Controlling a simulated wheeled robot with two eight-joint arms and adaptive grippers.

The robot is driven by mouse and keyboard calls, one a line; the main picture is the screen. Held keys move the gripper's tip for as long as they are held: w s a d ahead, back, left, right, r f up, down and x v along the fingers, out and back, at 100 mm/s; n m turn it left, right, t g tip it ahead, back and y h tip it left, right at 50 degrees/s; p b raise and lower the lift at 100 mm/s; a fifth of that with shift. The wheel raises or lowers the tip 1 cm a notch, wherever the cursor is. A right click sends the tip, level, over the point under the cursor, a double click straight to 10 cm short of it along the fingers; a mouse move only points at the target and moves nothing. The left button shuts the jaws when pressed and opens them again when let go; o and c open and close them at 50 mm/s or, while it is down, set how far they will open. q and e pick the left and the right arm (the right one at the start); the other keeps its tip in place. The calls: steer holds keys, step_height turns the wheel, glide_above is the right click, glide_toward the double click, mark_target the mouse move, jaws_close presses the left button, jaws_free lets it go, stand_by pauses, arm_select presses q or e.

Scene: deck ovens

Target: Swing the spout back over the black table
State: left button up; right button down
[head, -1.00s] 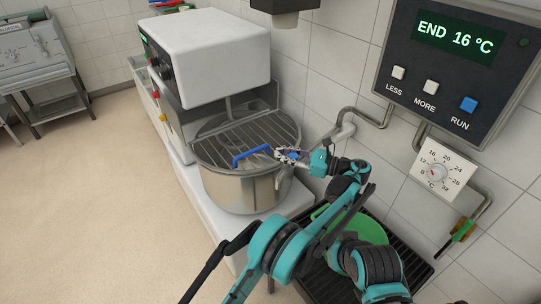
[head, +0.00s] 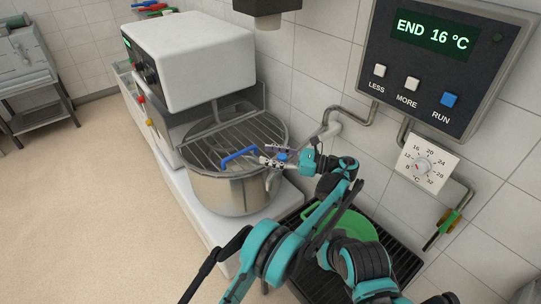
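The spout (head: 273,181) is a bent metal pipe that comes off the wall pipe and ends over the right rim of the steel mixer bowl (head: 233,195). A small blue grip (head: 281,157) shows at the spout. My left gripper (head: 272,157) is at this grip, its fingers apart, one above and one below it. Whether they touch it is hard to tell. The black slatted table (head: 290,222) stands to the right of the bowl, partly hidden by my arm. A green bowl (head: 357,225) sits on it. My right gripper is not in view.
A wire guard with a blue handle (head: 238,155) covers the mixer bowl. The white mixer head (head: 190,55) stands behind. The wall holds a control panel (head: 430,60) reading END 16 °C and a temperature dial (head: 424,166). Open floor lies at left.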

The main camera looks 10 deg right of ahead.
arm_select(q)
step_height(320, 180, up, 10)
stand_by(0.5)
